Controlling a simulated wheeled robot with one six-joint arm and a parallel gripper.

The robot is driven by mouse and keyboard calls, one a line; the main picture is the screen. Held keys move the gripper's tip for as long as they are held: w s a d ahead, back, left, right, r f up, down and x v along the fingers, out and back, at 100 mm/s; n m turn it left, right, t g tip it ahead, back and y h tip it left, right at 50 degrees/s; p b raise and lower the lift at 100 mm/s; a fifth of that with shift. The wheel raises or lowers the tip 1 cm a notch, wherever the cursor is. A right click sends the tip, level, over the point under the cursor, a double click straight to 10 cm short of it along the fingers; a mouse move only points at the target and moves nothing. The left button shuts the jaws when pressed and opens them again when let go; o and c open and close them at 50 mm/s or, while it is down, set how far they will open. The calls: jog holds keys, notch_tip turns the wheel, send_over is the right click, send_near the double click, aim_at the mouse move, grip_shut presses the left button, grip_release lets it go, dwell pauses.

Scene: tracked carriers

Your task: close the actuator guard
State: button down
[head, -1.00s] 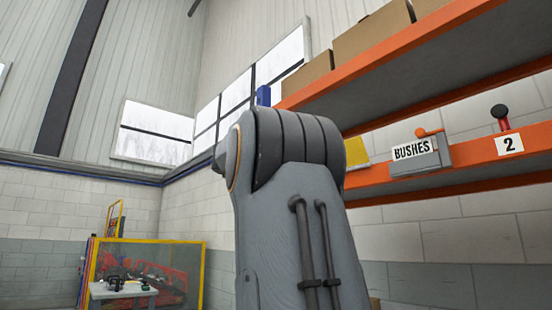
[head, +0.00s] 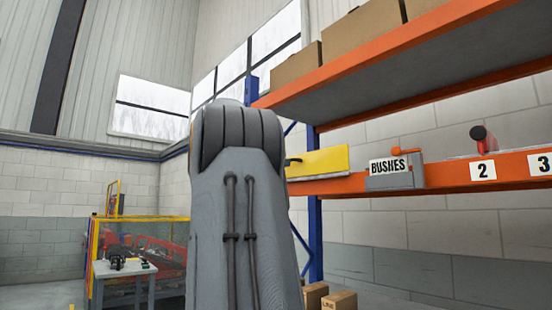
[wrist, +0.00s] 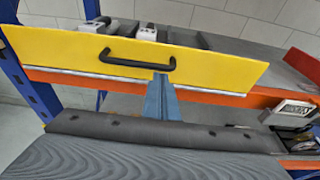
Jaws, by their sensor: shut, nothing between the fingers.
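The actuator guard looks to be the yellow panel (wrist: 210,68) with a black bar handle (wrist: 135,62), on the front of the orange shelf. A silver strip runs along its lower edge, and white and grey devices show behind its upper edge. In the head view the yellow panel (head: 325,161) is partly hidden by my arm. My gripper (wrist: 161,84) is shut and empty, its tips at the panel's face just below the handle's right end. I cannot tell whether they touch it. The gripper is hidden in the head view.
To the right are a grey box labelled BUSHES (head: 394,175) with an orange lever and a red and black knob (head: 482,138) above label 2. A blue upright (wrist: 28,75) stands at the panel's left. Boxes (head: 340,300) lie below. An upper shelf (head: 400,85) overhangs.

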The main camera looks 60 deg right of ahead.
jog(key=shift+s+r, duration=0.1)
jog(key=shift+r, duration=0.3)
notch_tip(320, 180, down, 4)
jog(key=a+b, duration=0.2)
jog(key=b, duration=0.3)
jog(key=v, duration=1)
jog(key=shift+w+r, duration=0.4)
jog(key=shift+w, duration=0.1)
